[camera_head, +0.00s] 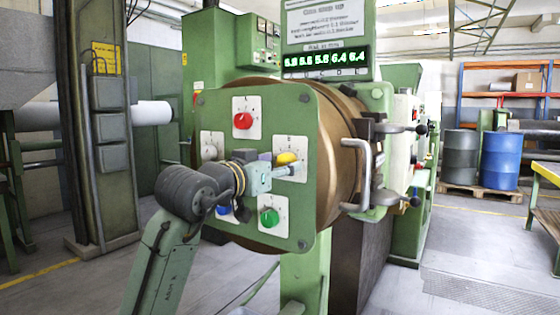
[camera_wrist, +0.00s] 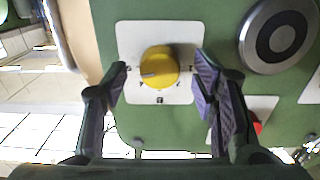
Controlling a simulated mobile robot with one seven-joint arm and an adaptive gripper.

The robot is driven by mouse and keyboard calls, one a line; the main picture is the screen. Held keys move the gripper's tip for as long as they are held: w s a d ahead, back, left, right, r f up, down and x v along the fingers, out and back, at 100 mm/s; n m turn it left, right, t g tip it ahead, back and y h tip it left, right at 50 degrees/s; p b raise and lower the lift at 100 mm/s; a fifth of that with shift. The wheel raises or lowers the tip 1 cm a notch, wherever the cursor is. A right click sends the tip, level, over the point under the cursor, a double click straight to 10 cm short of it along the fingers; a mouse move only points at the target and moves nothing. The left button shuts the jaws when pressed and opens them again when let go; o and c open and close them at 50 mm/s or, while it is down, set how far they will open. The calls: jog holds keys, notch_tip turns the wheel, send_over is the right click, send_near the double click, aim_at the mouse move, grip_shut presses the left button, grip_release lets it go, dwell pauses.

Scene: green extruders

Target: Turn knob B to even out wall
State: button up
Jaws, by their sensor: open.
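Knob B is the yellow knob (camera_head: 286,158) on a white plate marked B, at the right of the green panel (camera_head: 245,120). In the wrist view the yellow knob (camera_wrist: 159,66) sits near the top centre, with a dark mark on its left side. My gripper (camera_head: 287,172) is at this plate and covers part of it. In the wrist view my gripper (camera_wrist: 161,72) is open, with one finger on each side of the knob and gaps between. I cannot tell how deep the fingertips reach.
A red knob (camera_head: 242,120), a green knob (camera_head: 269,217) and a blue knob (camera_head: 224,209) share the panel. A round metal hub (camera_wrist: 283,35) lies right of knob B in the wrist view. A metal handle (camera_head: 360,170) stands out beyond the panel's right edge.

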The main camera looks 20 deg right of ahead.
jog(key=shift+w+d, duration=0.3)
jog(key=shift+d, duration=0.15)
jog(key=c, duration=1.2)
jog(key=shift+o, duration=0.2)
